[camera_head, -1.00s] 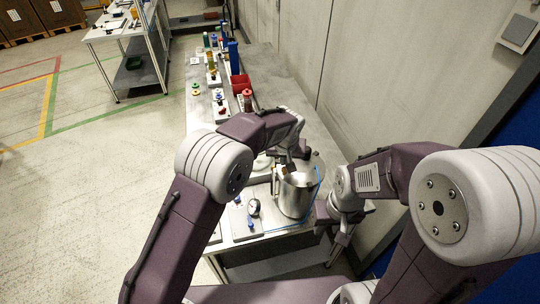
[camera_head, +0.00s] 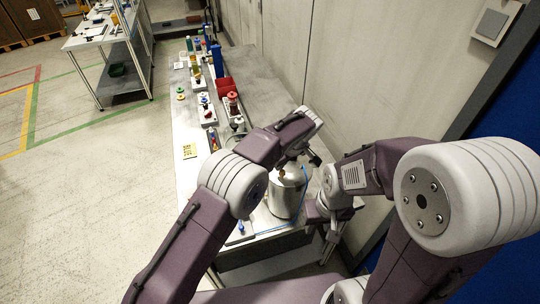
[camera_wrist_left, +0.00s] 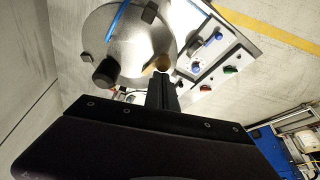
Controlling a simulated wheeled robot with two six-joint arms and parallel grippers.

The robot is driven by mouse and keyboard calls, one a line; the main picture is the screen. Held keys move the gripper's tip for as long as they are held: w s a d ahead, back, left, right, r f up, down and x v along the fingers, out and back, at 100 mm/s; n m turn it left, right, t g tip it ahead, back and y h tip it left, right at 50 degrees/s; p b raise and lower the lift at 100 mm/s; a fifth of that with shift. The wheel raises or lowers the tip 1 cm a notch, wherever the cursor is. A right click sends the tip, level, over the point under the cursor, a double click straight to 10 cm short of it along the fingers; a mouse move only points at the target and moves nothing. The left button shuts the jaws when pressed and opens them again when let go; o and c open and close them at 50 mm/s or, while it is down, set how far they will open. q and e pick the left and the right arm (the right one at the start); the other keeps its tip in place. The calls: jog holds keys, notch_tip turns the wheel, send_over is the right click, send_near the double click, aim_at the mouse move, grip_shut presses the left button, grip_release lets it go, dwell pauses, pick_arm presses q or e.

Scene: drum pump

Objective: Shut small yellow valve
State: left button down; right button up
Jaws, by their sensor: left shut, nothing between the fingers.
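A silver metal drum (camera_head: 285,201) stands at the near end of the bench, with a blue hose along its side. It also shows from above in the left wrist view (camera_wrist_left: 135,42). A small brass-yellow part (camera_wrist_left: 162,63) sits at the drum's rim there; I cannot tell its handle position. My left gripper (camera_wrist_left: 162,82) is shut and empty, its fingertips close to this part; I cannot tell if they touch. In the head view my left arm hides part of the drum's surroundings. My right gripper (camera_head: 327,217) is right of the drum, its fingers unclear.
The bench (camera_head: 258,88) runs away along the wall, with several coloured fittings and a red bin (camera_head: 226,85). A yellow card (camera_head: 189,151) lies on its left side. A white panel (camera_wrist_left: 212,48) with coloured knobs lies beside the drum.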

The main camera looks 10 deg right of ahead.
pick_arm(q)
jog(key=shift+w+a+r+p, duration=0.15)
jog(key=shift+w+p, duration=0.2)
jog(key=shift+p, duration=0.35)
jog(key=shift+w+p, duration=0.45)
jog(key=shift+p, duration=0.2)
